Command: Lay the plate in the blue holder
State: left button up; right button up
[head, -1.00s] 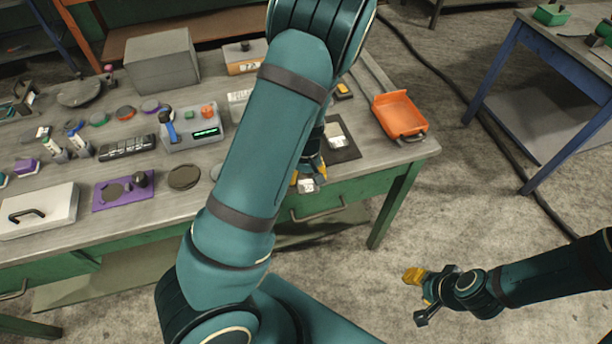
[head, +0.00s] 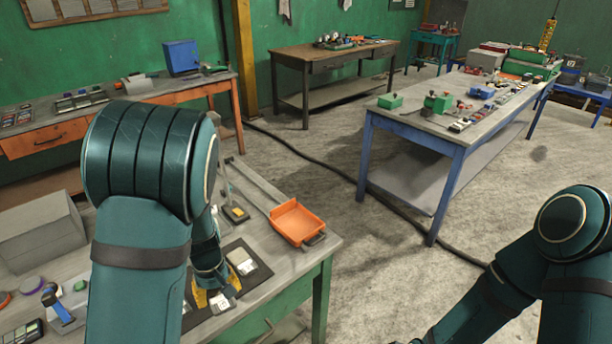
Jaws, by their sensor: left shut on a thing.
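My left gripper (head: 211,298), with yellow fingertips, is low over the near workbench at its right end. It is shut on a small pale plate (head: 222,304) with a dark mark, partly hidden by the fingers. A similar pale piece (head: 242,261) lies on a dark mat just beyond it. A small blue object (head: 481,93) sits on the blue-legged table at right; it is too small to tell whether it is the blue holder. My right arm crosses the lower right, and its gripper is out of the picture.
An orange tray (head: 298,221) stands at the near bench's right corner. The blue-legged table (head: 440,130) carries green boxes (head: 438,103) and several small parts. A blue box (head: 182,57) stands on the orange bench. Open floor with a black cable lies between the benches.

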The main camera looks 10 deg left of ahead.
pick_arm(q)
jog(key=d+f+m+b, duration=0.3)
jog(key=d+f+m, duration=0.1)
jog(key=d+m, duration=0.45)
jog(key=a+r+n+p, duration=0.1)
jog(key=a+n, duration=0.1)
jog(key=a+r+n+p, duration=0.1)
jog(key=a+n, duration=0.2)
jog(key=a+r+n+p, duration=0.1)
jog(key=a+r+n, duration=0.1)
jog(key=a+n, duration=0.1)
jog(key=shift+a+r+n, duration=0.1)
jog(key=shift+a+n, duration=0.35)
jog(key=shift+a, duration=0.05)
jog(key=b, duration=0.2)
send_over(225, 316)
notch_tip(225, 316, down, 5)
jog(key=shift+s+f, duration=0.1)
jog(key=shift+f, duration=2.3)
